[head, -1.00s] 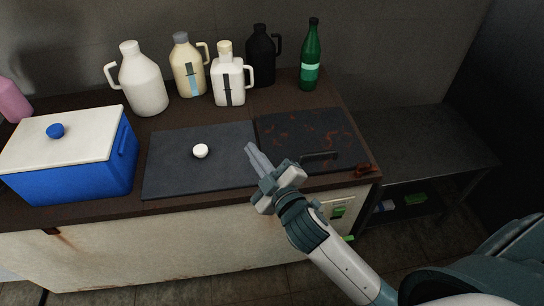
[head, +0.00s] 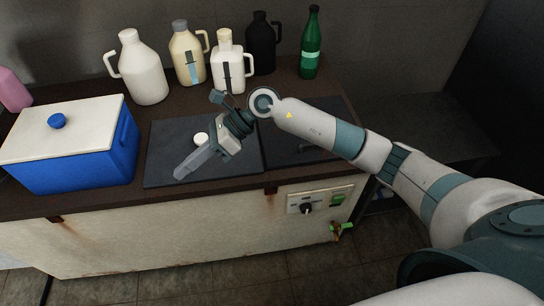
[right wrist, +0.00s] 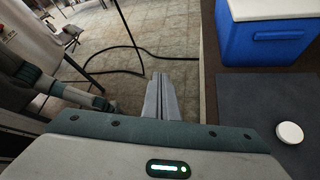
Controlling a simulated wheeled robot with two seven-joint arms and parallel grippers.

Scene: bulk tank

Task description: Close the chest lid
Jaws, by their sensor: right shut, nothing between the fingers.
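The blue chest (head: 75,163) stands on the left of the counter in the head view. Its white lid (head: 85,140) with a blue knob (head: 57,121) lies flat on top and looks closed. The chest's blue side also shows at the upper right of the right wrist view (right wrist: 262,48). My right gripper (head: 180,174) is shut and empty. It is over the front of the dark left panel (head: 160,150), right of the chest and apart from it, pointing down and left. My left gripper does not show in the head view.
A white round knob (head: 201,138) sits on the left panel. A second dark panel (head: 315,115) lies to its right, partly hidden by my arm. Several jugs and a green bottle (head: 310,45) stand along the back. A control box (head: 320,200) is on the front face.

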